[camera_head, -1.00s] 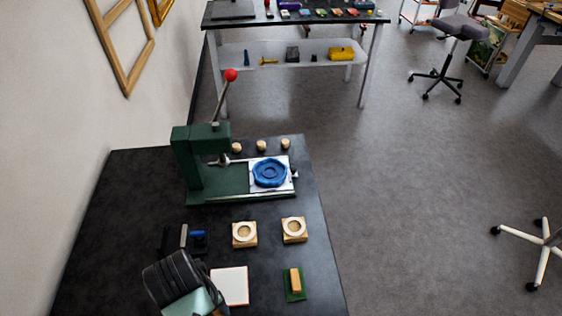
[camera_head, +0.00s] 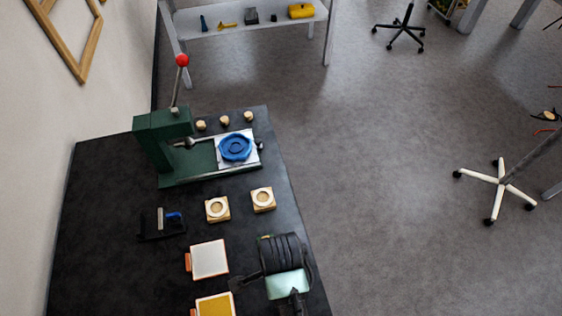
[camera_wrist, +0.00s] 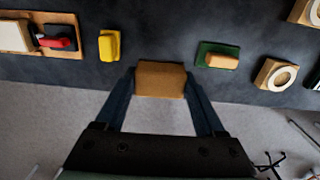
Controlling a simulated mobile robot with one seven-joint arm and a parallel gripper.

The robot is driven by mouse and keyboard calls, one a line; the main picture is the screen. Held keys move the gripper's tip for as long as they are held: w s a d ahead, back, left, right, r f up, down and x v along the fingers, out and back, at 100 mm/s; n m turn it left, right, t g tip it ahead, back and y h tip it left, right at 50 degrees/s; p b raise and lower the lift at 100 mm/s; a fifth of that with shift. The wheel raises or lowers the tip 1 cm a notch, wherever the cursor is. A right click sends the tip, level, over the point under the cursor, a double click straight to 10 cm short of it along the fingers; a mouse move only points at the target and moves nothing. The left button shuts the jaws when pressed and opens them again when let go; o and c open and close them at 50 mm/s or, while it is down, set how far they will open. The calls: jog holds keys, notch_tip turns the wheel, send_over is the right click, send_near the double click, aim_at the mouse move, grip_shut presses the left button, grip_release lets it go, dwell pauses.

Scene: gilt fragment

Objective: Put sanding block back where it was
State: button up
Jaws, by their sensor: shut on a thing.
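My gripper (camera_wrist: 160,74) is shut on a tan-brown block, which I take to be the sanding block (camera_wrist: 160,82). It sits between the two dark fingers in the wrist view. In the wrist view the block overlaps the table's edge, with grey floor below it; its height above the table cannot be told. In the head view my gripper is over the right front part of the black table (camera_head: 100,215), and the held block cannot be made out there. A green pad with a lighter wooden block on it (camera_wrist: 222,61) lies to the right of the held block in the wrist view.
A yellow block (camera_wrist: 109,45) lies left of the held block. Wooden blocks with pale rings (camera_head: 217,209) stand farther back, before the green press (camera_head: 165,150). A white square (camera_head: 209,259) and a yellow square (camera_head: 215,306) lie left of my gripper.

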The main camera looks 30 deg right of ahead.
notch_tip(320, 180, down, 10)
jog(key=shift+s+r+p, duration=0.1)
jog(key=shift+p, duration=0.2)
dwell(0.4)
jog(key=shift+f, duration=0.25)
jog(key=o, duration=1.3)
jog(key=shift+r, duration=0.1)
notch_tip(320, 180, up, 12)
jog(key=shift+r, duration=0.15)
